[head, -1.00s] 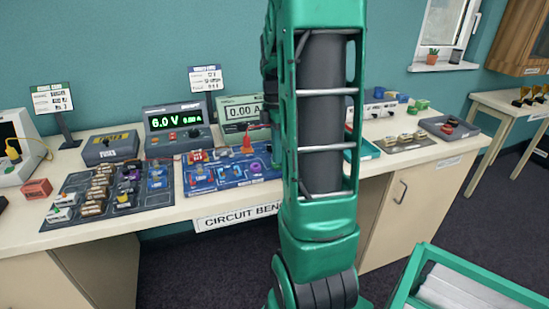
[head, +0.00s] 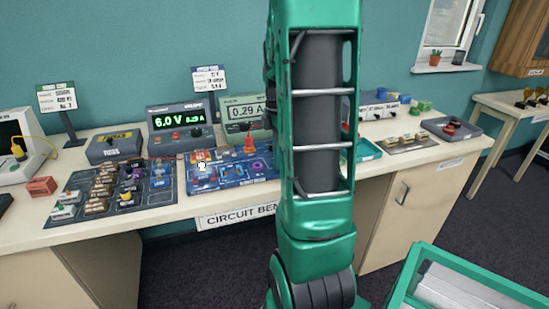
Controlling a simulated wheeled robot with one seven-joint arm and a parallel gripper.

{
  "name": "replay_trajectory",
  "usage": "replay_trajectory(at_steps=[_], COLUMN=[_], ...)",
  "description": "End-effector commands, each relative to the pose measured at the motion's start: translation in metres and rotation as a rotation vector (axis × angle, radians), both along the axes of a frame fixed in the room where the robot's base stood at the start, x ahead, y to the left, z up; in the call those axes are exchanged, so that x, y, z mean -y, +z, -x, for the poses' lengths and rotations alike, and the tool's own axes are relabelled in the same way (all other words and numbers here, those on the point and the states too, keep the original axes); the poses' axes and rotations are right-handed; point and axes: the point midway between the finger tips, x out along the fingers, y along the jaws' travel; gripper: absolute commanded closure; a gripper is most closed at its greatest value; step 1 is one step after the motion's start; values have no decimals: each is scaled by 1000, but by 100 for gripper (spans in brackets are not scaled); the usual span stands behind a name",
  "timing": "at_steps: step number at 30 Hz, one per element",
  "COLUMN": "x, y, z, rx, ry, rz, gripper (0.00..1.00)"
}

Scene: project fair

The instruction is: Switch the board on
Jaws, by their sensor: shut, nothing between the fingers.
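The blue circuit board (head: 232,183) lies on the bench left of my arm, with several small parts on it. A small lamp (head: 201,166) near its left end glows white. A red-orange cone-shaped thing (head: 249,145) stands at the board's back edge. The power supply (head: 181,130) behind the board reads 6.0 V and 0.29 A in green. The meter (head: 243,112) beside it reads 0.29 A, its right part hidden by my arm. I cannot make out the board's switch. My green arm covers the middle of the view, and my gripper does not show.
A dark parts tray (head: 78,191) with several components lies left of the board. The fuse box (head: 115,147), a red block (head: 41,186) and card stands are behind and left. A grey tray (head: 451,129) sits at the bench's right end. A green-rimmed bin (head: 480,279) is at lower right.

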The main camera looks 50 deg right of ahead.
Motion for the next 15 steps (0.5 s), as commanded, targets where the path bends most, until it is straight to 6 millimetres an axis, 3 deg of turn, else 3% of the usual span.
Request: replay_trajectory(at_steps=[15], x=[11], y=[4], z=[-12], rx=[-1], ry=[-6], rz=[3], gripper=[100])
